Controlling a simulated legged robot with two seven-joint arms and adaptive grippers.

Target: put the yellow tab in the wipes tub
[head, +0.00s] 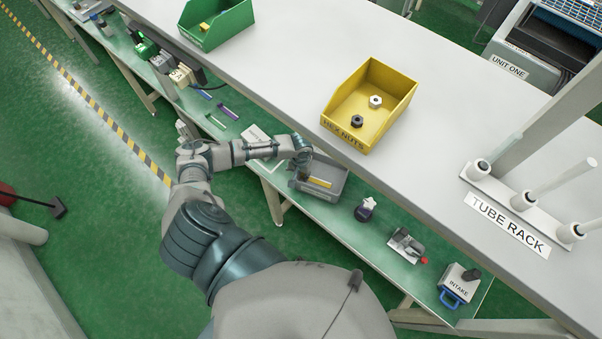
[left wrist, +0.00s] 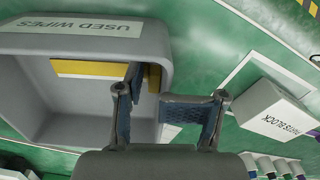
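The grey wipes tub (head: 328,194), labelled USED WIPES in the left wrist view (left wrist: 95,95), sits on the lower green shelf. The yellow tab (head: 320,182) lies inside the tub; in the left wrist view the yellow tab (left wrist: 90,69) lies along the inner wall below the label, partly hidden by a finger. My left gripper (head: 303,173) is over the tub's left side. In the left wrist view its fingers (left wrist: 170,100) are spread apart with nothing between them, one over the tub and the other near its rim. My right gripper is out of view.
A white parts block (left wrist: 275,120) stands beside the tub. A dark bottle (head: 366,210) and an intake box (head: 459,285) stand farther right on the shelf. The upper bench, with a yellow hex nuts bin (head: 395,119), overhangs the shelf's far side.

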